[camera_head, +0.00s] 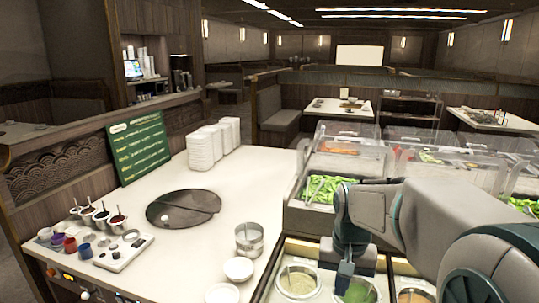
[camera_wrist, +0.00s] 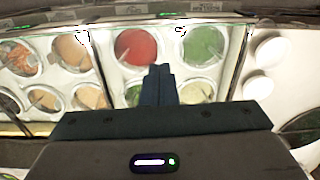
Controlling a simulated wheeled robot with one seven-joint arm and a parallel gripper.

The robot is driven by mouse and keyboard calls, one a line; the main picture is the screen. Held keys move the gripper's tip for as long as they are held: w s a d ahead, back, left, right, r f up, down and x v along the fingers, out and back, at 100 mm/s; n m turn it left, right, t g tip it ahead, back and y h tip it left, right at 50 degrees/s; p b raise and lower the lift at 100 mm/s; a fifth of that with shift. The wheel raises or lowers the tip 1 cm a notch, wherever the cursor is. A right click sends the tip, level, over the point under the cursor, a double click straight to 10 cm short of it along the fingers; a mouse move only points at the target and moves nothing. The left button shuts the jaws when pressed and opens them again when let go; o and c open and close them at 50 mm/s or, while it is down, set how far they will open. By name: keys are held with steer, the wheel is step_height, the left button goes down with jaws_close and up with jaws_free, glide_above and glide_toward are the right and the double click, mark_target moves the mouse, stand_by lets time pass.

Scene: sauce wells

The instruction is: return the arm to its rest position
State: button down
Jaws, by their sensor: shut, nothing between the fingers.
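My gripper (camera_head: 345,272) hangs low at the right in the head view, pointing down over the sauce wells, with its fingers together and nothing between them. In the wrist view my gripper (camera_wrist: 158,70) shows as a dark closed pair of fingers in front of the wells. A well of green sauce (camera_head: 357,292) lies just below the fingertips in the head view. My arm reaches in from the right edge and hides part of the counter and bins behind it.
A pale sauce well (camera_head: 298,282) and a tan one (camera_head: 415,296) flank the green one. Left are a steel cup (camera_head: 249,240), white bowls (camera_head: 238,269), a round dark plate (camera_head: 183,208) and stacked white containers (camera_head: 201,150). Clear-lidded bins (camera_head: 350,145) stand behind the arm. The white counter's middle is free.

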steer(key=s+n+t, duration=0.3)
steer(key=s, duration=1)
steer(key=shift+s+a+r, duration=0.2)
steer(key=shift+s+r, duration=0.15)
steer(key=shift+r, duration=0.1)
stand_by(0.6)
